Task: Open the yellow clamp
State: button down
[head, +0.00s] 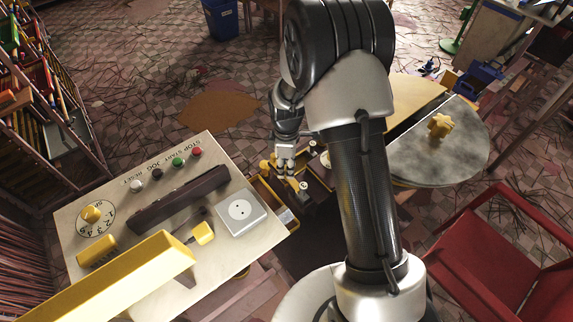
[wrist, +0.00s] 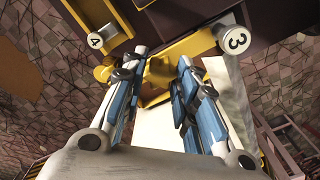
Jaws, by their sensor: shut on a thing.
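The yellow clamp (wrist: 157,74) shows in the wrist view as a yellow part between and behind my fingers. My gripper (wrist: 164,60) is shut on it, with the fingers on either side and a gap between them filled by yellow. In the head view my gripper (head: 285,168) points down at a dark machine with small yellow parts. The clamp's grasped part is too small and covered there to make out.
A control panel (head: 110,185) with buttons, a dial and a white socket box (head: 241,212) stands to the left. A round table (head: 455,155) with a yellow star knob (head: 439,126) stands to the right. A red chair (head: 500,250) is at lower right.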

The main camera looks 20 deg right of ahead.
jog(key=shift+n, duration=2.1)
